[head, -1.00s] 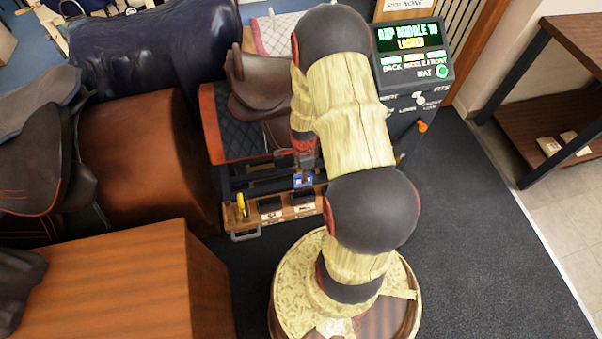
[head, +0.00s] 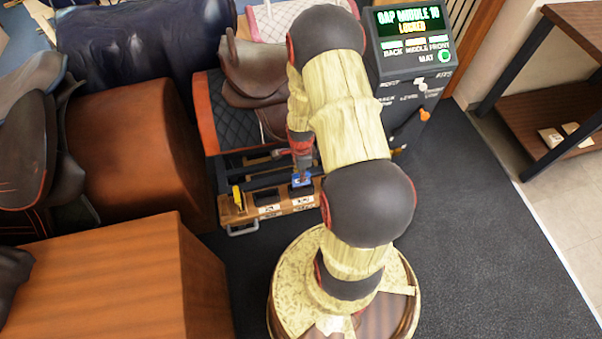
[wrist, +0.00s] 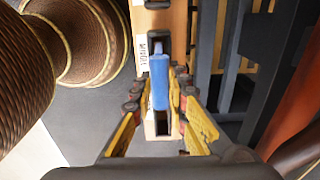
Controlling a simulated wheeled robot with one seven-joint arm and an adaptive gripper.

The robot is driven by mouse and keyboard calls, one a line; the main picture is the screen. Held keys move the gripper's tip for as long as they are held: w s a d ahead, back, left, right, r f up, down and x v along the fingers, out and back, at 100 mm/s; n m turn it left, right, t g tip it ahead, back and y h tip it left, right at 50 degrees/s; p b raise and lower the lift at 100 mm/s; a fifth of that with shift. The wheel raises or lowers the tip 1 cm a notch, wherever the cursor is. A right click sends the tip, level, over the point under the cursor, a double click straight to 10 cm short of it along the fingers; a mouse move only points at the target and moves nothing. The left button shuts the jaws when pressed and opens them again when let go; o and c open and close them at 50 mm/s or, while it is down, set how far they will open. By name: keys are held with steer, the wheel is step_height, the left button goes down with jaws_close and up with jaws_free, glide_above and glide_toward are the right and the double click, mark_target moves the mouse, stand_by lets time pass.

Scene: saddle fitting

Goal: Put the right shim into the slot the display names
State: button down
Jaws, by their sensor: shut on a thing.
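The display (head: 410,18) reads GAP MIDDLE 10, LOCKED. My gripper (head: 302,170) is over the right end of a wooden shim box (head: 238,214). In the wrist view my gripper (wrist: 158,92) is shut on a blue shim (wrist: 159,80), which stands between the fingertips. The blue shim also shows in the head view (head: 301,180), at the box's right end. A dark opening in the box shows just below the shim in the wrist view; whether the shim is clear of the box I cannot tell. A yellow shim (head: 238,197) stands at the box's left end. The saddle's slots are not clearly visible.
A brown saddle (head: 262,75) rests on a dark quilted pad (head: 235,125) behind the box, partly hidden by my arm. An orange-knobbed lever (head: 424,115) is on the cabinet below the display. A wooden bench (head: 110,280) stands at the front left. Floor at right is clear.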

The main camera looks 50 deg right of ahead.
mark_target(301, 184)
steer(key=shift+f+b, duration=1.15)
steer(key=shift+f, duration=0.75)
steer(key=c, duration=1.7)
jaws_free()
steer(key=shift+o, duration=0.2)
step_height(301, 184, up, 12)
